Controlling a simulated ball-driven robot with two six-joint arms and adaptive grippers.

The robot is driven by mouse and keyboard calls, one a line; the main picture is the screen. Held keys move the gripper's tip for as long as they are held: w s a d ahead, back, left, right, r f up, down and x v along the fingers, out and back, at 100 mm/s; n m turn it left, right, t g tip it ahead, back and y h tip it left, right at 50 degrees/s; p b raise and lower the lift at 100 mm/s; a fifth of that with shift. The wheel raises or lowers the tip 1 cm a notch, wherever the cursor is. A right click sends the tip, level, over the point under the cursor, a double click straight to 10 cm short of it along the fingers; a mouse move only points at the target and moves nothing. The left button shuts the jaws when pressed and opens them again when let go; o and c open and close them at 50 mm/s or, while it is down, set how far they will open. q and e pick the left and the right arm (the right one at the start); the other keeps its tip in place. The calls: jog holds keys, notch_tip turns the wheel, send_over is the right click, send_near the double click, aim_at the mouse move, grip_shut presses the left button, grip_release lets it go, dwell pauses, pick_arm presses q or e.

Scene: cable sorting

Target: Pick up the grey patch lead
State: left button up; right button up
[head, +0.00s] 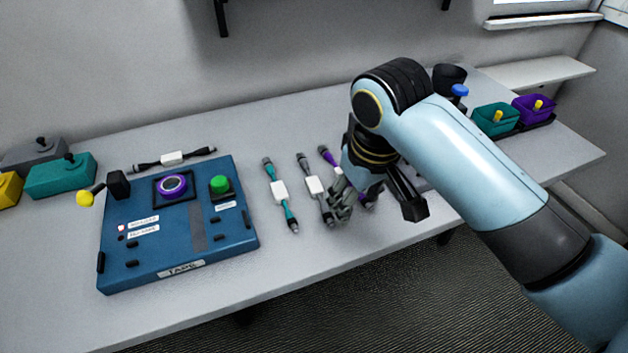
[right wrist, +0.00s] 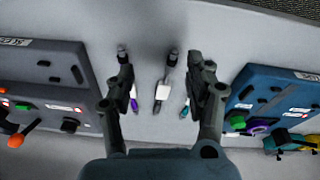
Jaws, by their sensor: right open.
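The grey patch lead (head: 315,186) with a white label lies on the table between a teal lead (head: 279,191) and a purple lead (head: 328,155). My right gripper (head: 342,206) is open and empty over the right of these leads, partly covering the purple one. In the right wrist view, the grey lead (right wrist: 164,92) runs between the two spread fingers of the right gripper (right wrist: 160,65). The purple lead (right wrist: 133,104) and teal lead (right wrist: 185,108) show just inside the fingers, partly hidden by them. My left gripper is not in view.
A blue TAPE panel (head: 118,262) lies left of the leads, with a black lead (head: 173,158) behind it. A grey panel (right wrist: 45,90) shows in the right wrist view. The front table strip is clear.

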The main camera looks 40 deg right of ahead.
aim_at(314, 182)
jog(key=w+d+r+m+g, duration=0.2)
jog(key=w, duration=1.2)
jog(key=shift+y, duration=0.4)
jog(key=f, duration=1)
jog(key=shift+w+a+f, duration=0.1)
jog(key=shift+w+f, duration=0.2)
jog(key=shift+w, duration=0.1)
grip_shut()
